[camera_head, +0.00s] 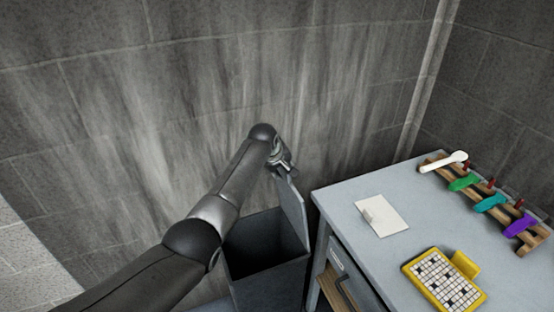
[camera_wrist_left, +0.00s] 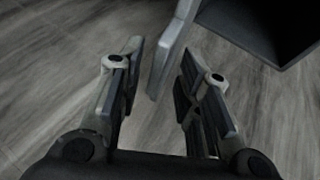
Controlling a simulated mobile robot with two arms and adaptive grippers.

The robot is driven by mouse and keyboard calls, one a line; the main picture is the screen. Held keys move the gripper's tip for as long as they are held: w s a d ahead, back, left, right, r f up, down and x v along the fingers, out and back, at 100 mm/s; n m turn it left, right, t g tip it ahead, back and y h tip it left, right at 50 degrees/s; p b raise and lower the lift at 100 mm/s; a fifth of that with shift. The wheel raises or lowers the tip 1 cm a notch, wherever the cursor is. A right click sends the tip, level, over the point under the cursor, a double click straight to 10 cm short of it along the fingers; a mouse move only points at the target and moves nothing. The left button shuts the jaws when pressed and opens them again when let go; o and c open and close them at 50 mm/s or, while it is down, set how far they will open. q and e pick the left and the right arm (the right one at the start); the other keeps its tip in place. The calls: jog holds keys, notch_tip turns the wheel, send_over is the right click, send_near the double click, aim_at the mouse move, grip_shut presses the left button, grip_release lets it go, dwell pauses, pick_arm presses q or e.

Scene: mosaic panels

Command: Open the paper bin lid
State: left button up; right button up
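The paper bin (camera_head: 265,279) is a dark grey box standing left of the table, with its dark inside showing. Its flat grey lid (camera_head: 293,208) stands raised, close to upright, on the bin's right side. My left gripper (camera_head: 285,170) is at the lid's upper end. In the left wrist view my left gripper (camera_wrist_left: 162,88) is open, its fingers well apart. The lid (camera_wrist_left: 174,45) reaches in between the fingertips there, with gaps on both sides. The bin's opening (camera_wrist_left: 250,22) shows at top right. My right gripper is in neither view.
A grey table (camera_head: 345,200) with a drawer stands right of the bin. On it are a white card (camera_head: 383,216), a yellow-framed mosaic panel (camera_head: 441,280) and a wooden rack (camera_head: 520,236) with coloured tools. A stone wall (camera_head: 210,90) is close behind the bin.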

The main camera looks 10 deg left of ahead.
pick_arm(q)
jog(key=v, duration=1)
jog(key=shift+s+r, duration=0.3)
jog(key=shift+f, duration=0.1)
jog(key=s+a+f+m+g, duration=0.1)
jog(key=s+f, duration=0.3)
jog(key=f, duration=0.7)
jog(key=s+a+f+m+y, duration=0.1)
jog(key=s+f, duration=0.3)
jog(key=f, duration=0.7)
jog(key=s+a+f+m+g, duration=0.1)
jog(key=s+f, duration=0.3)
jog(key=f, duration=0.7)
jog(key=s+a+f+m+g, duration=0.2)
jog(key=s+a+f+m, duration=0.1)
jog(key=s+f, duration=1.45)
jog(key=s+a+f+m, duration=0.1)
jog(key=s+f, duration=0.2)
jog(key=s, duration=0.8)
jog(key=s+a+f+m+g, duration=0.1)
jog(key=s+f+m, duration=0.1)
jog(key=s, duration=1)
jog(key=s+a+f+m, duration=0.1)
jog(key=s+f, duration=0.4)
jog(key=s, duration=0.6)
jog(key=shift+s+g+y, duration=0.2)
jog(key=shift+g+y, duration=0.1)
